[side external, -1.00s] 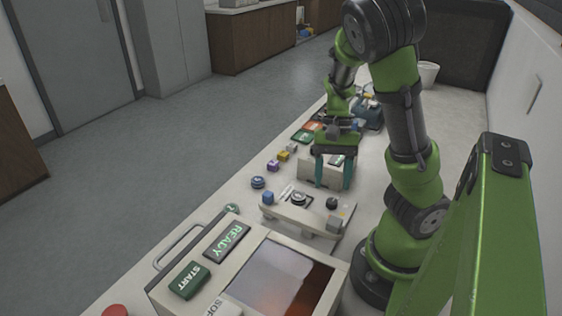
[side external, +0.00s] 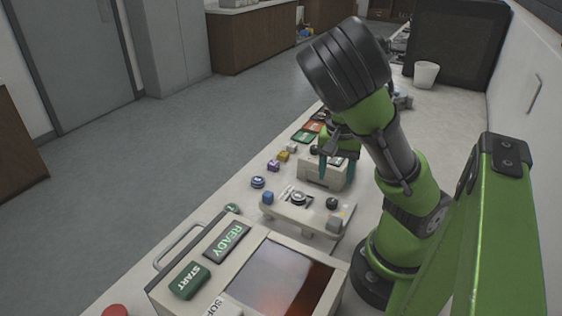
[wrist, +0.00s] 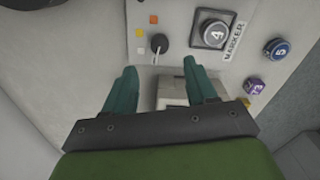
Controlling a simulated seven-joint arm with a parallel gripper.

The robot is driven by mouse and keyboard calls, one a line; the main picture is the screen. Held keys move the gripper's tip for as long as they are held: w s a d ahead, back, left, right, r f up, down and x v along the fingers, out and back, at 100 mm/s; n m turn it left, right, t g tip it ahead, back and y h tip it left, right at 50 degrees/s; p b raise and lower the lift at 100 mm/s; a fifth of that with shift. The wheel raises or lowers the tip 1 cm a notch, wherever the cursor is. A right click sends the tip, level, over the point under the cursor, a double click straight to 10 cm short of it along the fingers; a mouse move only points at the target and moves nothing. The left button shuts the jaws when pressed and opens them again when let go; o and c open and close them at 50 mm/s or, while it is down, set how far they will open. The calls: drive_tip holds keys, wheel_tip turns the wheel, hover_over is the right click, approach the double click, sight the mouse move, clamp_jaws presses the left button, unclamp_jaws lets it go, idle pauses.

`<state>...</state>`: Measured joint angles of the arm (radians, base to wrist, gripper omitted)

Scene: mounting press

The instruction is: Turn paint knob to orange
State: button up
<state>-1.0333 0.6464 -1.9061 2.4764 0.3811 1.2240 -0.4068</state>
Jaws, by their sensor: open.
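The paint knob (wrist: 159,43) is a small dark round knob on a pale panel in the wrist view, with small orange (wrist: 140,33), white and yellowish squares at its left. Its pointer direction is too small to tell. In the side external view the dark knob (side external: 331,203) sits on the right of the raised panel. My gripper (wrist: 160,68) is open and empty. Its teal fingers stand apart, with the knob beyond the gap between their tips, untouched. In the side external view my gripper (side external: 336,168) is behind the knob's panel, over a pale box, partly hidden.
A blue button (side external: 258,182) and a purple block (side external: 273,166) line the left bench edge. A press with START (side external: 190,280) and READY plates is in front. A white cup (side external: 426,74) stands behind.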

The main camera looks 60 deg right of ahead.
sight(331, 201)
wheel_tip(331, 201, down, 8)
drive_tip(key=shift+f, duration=0.2)
drive_tip(key=shift+c, duration=0.2)
drive_tip(key=c, duration=1)
